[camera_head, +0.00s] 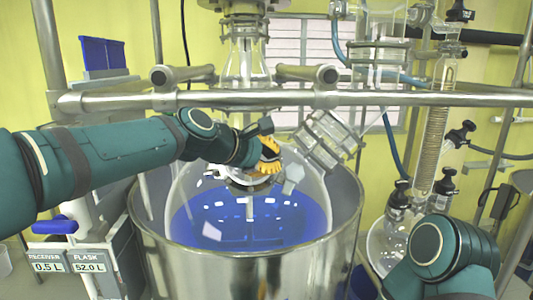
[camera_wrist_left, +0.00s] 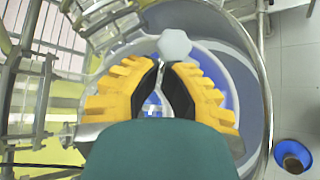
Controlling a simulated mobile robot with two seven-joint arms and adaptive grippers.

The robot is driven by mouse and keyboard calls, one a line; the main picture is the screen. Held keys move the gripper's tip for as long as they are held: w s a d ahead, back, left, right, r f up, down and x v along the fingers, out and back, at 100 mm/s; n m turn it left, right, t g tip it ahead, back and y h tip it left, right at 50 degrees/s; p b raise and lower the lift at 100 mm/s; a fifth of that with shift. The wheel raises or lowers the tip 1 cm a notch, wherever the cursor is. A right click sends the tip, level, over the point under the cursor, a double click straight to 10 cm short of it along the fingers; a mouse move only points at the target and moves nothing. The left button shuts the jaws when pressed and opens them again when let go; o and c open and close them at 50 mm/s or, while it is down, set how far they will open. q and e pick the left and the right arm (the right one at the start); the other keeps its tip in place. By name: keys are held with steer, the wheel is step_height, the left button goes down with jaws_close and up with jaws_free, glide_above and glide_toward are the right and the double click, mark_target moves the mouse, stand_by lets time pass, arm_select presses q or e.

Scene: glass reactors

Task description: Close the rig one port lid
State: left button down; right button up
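A pale hexagonal lid (camera_head: 293,174) stands tilted at the top of the large glass vessel (camera_head: 185,180), just right of and below my left gripper (camera_head: 272,158). In the left wrist view the lid (camera_wrist_left: 174,44) shows just beyond the tips of my left gripper (camera_wrist_left: 166,66). The two yellow fingers with black pads come close together at the tips, with nothing clearly held between them. Whether the tips touch the lid I cannot tell. The port opening is mostly hidden by the fingers. My right arm shows at lower right; its gripper is out of view.
The vessel sits in a steel bath (camera_head: 265,270) with blue liquid. A glass column (camera_head: 433,135) with black valves stands at right, and a clamped glass fitting (camera_head: 326,140) leans right of the gripper.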

arm_select(q)
steer(key=shift+w+d+f+n+t+y, duration=0.3)
steer(key=shift+w+d+f+n+y, duration=0.1)
steer(key=shift+w+d+f+y, duration=0.3)
steer(key=shift+w+a, duration=0.1)
steer(key=shift+r, duration=0.1)
